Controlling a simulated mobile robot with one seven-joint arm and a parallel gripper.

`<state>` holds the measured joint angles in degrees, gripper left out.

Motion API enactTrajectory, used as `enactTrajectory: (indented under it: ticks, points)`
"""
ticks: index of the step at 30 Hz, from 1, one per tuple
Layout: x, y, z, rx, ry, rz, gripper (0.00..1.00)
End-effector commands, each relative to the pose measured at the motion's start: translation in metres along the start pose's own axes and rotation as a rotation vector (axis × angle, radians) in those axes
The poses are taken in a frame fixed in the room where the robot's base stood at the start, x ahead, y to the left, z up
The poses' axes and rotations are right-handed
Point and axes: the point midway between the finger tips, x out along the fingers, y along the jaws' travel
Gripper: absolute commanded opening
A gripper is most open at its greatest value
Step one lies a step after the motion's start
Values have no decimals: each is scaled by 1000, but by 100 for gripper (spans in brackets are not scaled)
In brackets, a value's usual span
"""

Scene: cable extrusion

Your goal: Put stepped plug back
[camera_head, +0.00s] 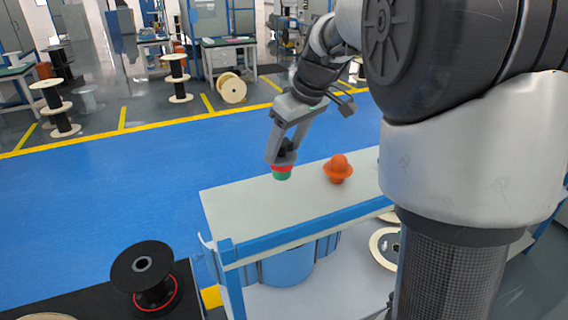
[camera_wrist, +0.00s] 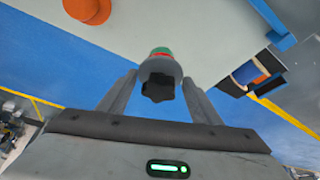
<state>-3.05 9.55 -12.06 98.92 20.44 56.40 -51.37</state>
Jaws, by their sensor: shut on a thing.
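The stepped plug (camera_head: 282,171) has a dark grey knobbed top, a red band and a green lower end. My gripper (camera_head: 285,150) is shut on its dark top part and holds it green end down over the left part of the pale bench top (camera_head: 240,212). I cannot tell whether the green end touches the bench. In the wrist view the plug (camera_wrist: 160,72) sits between the two fingers of my gripper (camera_wrist: 160,92), with its dark knob toward the camera and the red and green parts beyond.
An orange flanged part (camera_head: 338,170) stands on the bench just right of the plug; it also shows in the wrist view (camera_wrist: 88,8). A black spool (camera_head: 148,275) is at the lower left. A spool (camera_head: 384,246) lies on the lower shelf. Blue floor beyond the bench is clear.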

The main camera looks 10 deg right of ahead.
Motion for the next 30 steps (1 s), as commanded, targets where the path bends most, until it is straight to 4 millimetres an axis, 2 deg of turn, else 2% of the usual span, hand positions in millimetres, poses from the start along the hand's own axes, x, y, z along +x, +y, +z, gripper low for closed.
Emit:
enactTrajectory:
  ticks: [5,12,22,23,24,26,30]
  points:
    - [12,0,5,0,0,-1,29]
    - [40,0,16,0,0,0,29]
    - [44,0,18,-1,2,1,29]
    - [43,0,17,-1,1,1,62]
    - [42,0,17,-1,1,1,69]
    - [42,0,17,-1,1,1,77]
    - [42,0,17,-1,1,1,77]
